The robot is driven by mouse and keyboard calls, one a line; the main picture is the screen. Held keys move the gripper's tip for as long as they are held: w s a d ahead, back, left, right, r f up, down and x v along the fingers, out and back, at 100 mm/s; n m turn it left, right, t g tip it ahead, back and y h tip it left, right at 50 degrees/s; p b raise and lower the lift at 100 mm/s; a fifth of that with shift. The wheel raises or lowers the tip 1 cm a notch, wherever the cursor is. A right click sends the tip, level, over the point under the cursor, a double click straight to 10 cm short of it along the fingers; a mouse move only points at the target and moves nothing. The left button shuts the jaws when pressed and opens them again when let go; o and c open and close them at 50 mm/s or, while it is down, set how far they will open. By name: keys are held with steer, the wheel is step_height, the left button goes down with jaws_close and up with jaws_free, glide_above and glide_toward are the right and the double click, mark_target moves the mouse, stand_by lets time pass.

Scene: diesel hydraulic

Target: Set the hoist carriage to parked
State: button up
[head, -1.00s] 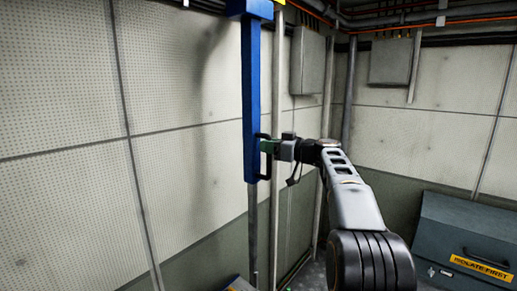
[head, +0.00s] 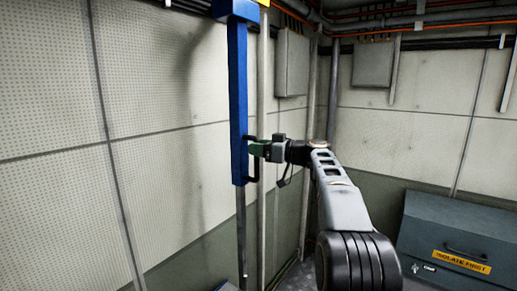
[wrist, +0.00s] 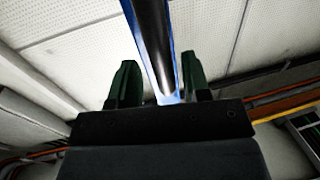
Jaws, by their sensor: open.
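The hoist carriage shows as a tall blue upright (head: 238,100) with a black handle (head: 253,160) on its right side, in the head view. My gripper (head: 254,149) is at the handle, its green fingers level with the handle's upper part. In the wrist view my gripper (wrist: 155,85) has its two dark green fingers apart, with a dark bar edged by blue (wrist: 155,45) running between them. I cannot tell whether either finger touches the handle.
A grey pole (head: 241,240) continues below the blue upright. A pale pipe (head: 263,100) stands just right of it. A grey wall box (head: 292,62) hangs behind. A grey chest labelled "ISOLATE FIRST" (head: 440,225) stands at the right. Panelled wall fills the left.

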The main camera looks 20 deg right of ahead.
steer(key=b+v, duration=0.4)
steer(key=v, duration=0.9)
steer(key=shift+d, duration=0.1)
step_height(320, 180, down, 20)
steer(key=s+m+g+h, duration=0.2)
steer(key=m+g+h, duration=0.2)
steer(key=m+h, duration=0.55)
steer(key=s+a+f+g+h, duration=0.1)
steer(key=s+a+f+g, duration=0.1)
steer(key=s+a+f, duration=0.4)
steer(key=s+a+f+g+h, duration=0.2)
steer(key=s+a+f, duration=0.5)
steer(key=s+a, duration=0.4)
steer(key=s, duration=0.3)
steer(key=shift+s+a+f+g, duration=0.25)
steer(key=shift+s+a+g, duration=0.05)
steer(key=shift+s, duration=0.1)
